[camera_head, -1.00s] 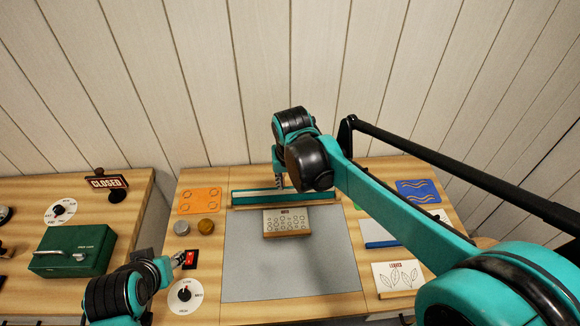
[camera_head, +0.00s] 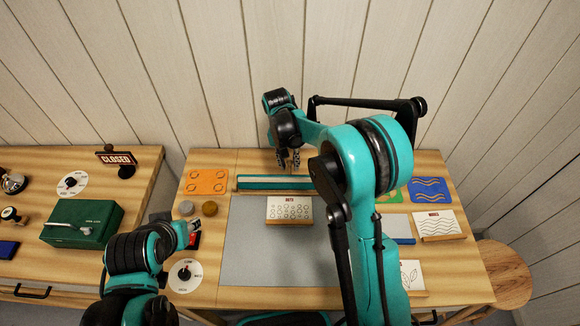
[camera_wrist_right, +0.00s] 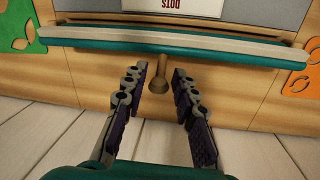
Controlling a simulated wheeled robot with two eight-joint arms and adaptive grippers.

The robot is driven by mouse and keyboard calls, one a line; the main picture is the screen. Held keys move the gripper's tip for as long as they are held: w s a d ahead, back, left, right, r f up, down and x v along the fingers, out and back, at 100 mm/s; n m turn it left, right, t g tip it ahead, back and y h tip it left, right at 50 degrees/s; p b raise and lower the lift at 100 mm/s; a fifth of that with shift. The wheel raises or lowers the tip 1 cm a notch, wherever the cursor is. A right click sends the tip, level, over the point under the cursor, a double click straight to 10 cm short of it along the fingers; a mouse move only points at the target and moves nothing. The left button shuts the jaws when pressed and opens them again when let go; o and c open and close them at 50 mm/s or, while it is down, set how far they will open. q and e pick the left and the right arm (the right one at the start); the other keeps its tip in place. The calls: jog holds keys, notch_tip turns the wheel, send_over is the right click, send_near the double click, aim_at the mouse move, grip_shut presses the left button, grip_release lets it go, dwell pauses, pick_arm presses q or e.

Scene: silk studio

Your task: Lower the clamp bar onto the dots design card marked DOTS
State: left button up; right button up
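The teal clamp bar (camera_head: 262,183) spans the back of the grey work mat. It stands just behind the white DOTS card (camera_head: 289,209), whose lettered edge also shows in the right wrist view (camera_wrist_right: 178,5). In that view the clamp bar (camera_wrist_right: 180,47) has a pale strip along it, and a round wooden knob (camera_wrist_right: 159,85) sticks out towards me. My right gripper (camera_wrist_right: 159,76) is open, with its fingers on either side of the knob and a gap visible each side. In the head view my right gripper (camera_head: 289,165) is behind the bar. My left gripper (camera_head: 194,228) is near a red switch.
An orange card (camera_head: 207,182) lies left of the bar. A blue card (camera_head: 431,190) and a WAVES card (camera_head: 437,224) lie at right. Two round knobs (camera_head: 209,208) and a white dial (camera_head: 185,276) are near my left arm. My right arm hides part of the table.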

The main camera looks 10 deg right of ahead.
jog(key=shift+d+f, duration=0.1)
jog(key=shift+f, duration=0.75)
grip_shut()
